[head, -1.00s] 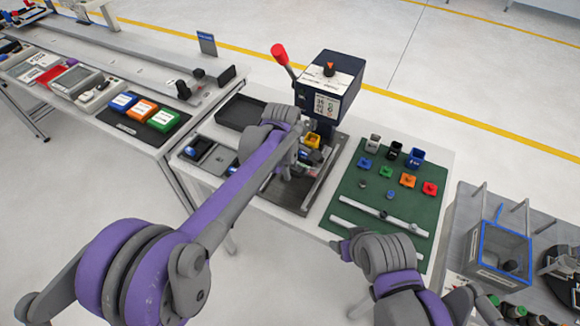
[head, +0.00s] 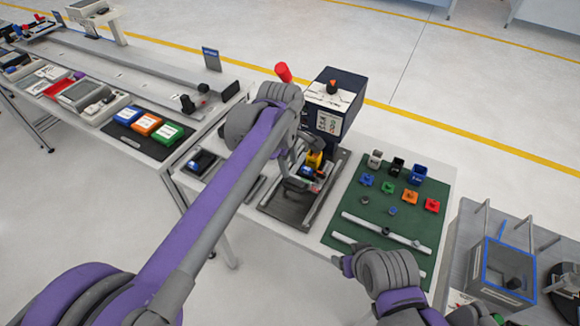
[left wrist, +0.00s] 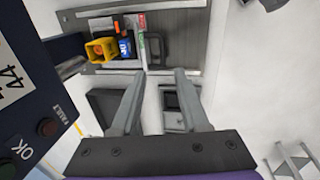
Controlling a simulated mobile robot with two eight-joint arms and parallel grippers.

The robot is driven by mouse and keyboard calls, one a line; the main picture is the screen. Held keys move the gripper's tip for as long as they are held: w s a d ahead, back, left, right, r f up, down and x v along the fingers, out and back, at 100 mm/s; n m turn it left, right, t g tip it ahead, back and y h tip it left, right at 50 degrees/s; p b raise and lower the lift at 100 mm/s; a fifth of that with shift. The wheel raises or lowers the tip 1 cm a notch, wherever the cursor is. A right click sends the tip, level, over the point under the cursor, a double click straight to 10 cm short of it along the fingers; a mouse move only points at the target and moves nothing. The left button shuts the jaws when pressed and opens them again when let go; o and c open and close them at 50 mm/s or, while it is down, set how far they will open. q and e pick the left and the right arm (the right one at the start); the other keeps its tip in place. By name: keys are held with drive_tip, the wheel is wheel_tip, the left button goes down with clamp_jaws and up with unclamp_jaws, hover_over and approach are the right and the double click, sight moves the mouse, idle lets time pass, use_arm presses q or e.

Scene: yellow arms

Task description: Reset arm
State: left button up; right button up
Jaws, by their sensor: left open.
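My left arm, purple and grey, reaches from the lower left to the workbench in the head view. Its gripper (head: 302,182) hangs beside the dark press machine, above the grey fixture plate, partly hidden by the wrist. In the left wrist view the gripper (left wrist: 160,75) has two fingers apart with nothing between them.
A green mat (head: 375,222) with small coloured bins and rods lies to the right. A blue-edged clear box (head: 503,268) stands further right.

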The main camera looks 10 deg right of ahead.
idle(0.4)
use_arm(q)
drive_tip(key=s+a+m+t, duration=0.1)
drive_tip(key=s+a+m, duration=0.3)
drive_tip(key=a, duration=0.5)
drive_tip(key=s+a+f+m+t, duration=0.1)
drive_tip(key=s+a+f+m, duration=0.1)
drive_tip(key=s+a, duration=0.3)
drive_tip(key=s+a+f+m+t, duration=0.1)
drive_tip(key=s+a+f+m, duration=0.1)
drive_tip(key=s+a, duration=0.3)
drive_tip(key=s+a+f+m+t+y, duration=0.1)
drive_tip(key=s+a+f+m, duration=0.2)
drive_tip(key=s, duration=0.6)
drive_tip(key=shift+a+f, duration=0.6)
drive_tip(key=shift+a, duration=0.6)
